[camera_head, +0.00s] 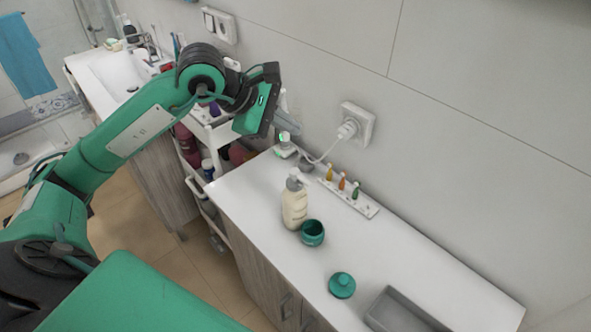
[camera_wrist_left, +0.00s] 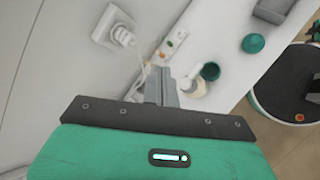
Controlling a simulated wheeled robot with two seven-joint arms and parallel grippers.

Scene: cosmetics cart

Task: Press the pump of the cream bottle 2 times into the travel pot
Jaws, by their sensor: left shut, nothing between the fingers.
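The cream-coloured pump bottle (camera_head: 294,208) stands upright on the white counter, its grey pump head on top. A green lid (camera_head: 342,285) lies apart on the counter. My left gripper (camera_head: 284,122) is shut and empty, raised near the wall, up and left of the bottle in the head view. My right gripper is not in view.
A plug in a wall socket (camera_head: 357,126) trails a cable to the counter. A grey tray (camera_head: 400,312) is at front right. A cart (camera_head: 205,170) stands left of the counter.

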